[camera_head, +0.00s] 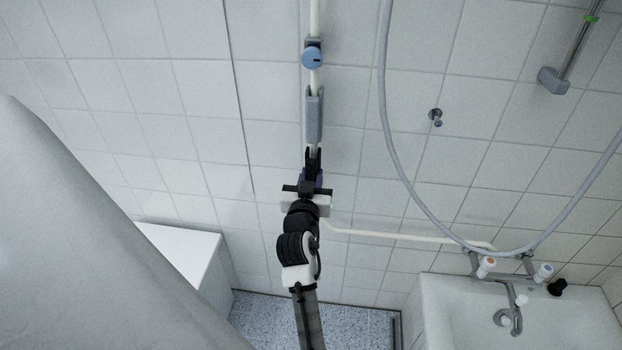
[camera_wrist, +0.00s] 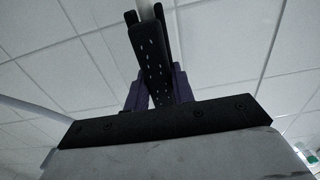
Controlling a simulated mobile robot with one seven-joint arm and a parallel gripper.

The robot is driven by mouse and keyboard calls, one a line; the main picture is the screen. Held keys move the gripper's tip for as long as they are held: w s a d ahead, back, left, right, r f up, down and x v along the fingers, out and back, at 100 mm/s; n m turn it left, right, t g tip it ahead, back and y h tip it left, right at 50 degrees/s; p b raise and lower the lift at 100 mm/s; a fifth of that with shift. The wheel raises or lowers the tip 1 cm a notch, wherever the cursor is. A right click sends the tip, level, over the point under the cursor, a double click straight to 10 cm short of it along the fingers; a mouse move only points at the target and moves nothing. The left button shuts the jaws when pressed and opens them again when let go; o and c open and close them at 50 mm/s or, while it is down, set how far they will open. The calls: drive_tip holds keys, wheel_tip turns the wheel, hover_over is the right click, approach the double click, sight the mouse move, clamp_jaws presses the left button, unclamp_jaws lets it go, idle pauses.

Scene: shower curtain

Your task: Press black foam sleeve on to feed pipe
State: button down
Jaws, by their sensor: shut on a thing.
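The white feed pipe (camera_head: 315,18) runs vertically down the tiled wall, and its upper end shows behind the gripper in the wrist view (camera_wrist: 146,8). My gripper (camera_head: 313,166) points up at the pipe, below a grey block on it. In the wrist view, its purple fingers (camera_wrist: 158,88) are shut on a long black piece with pale specks, which appears to be the black foam sleeve (camera_wrist: 153,65). Black ends stand on either side of the pipe there. The gripper hides the contact, so I cannot tell how far the sleeve surrounds the pipe.
A blue round knob (camera_head: 312,57) and the grey block (camera_head: 314,116) sit on the pipe above. A grey hose (camera_head: 384,110) loops at the right over a white tub (camera_head: 520,325) with taps. A pale curtain (camera_head: 90,240) fills the left, beside a white box (camera_head: 185,252).

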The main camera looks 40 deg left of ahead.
drive_tip(key=c, duration=1.1)
unclamp_jaws()
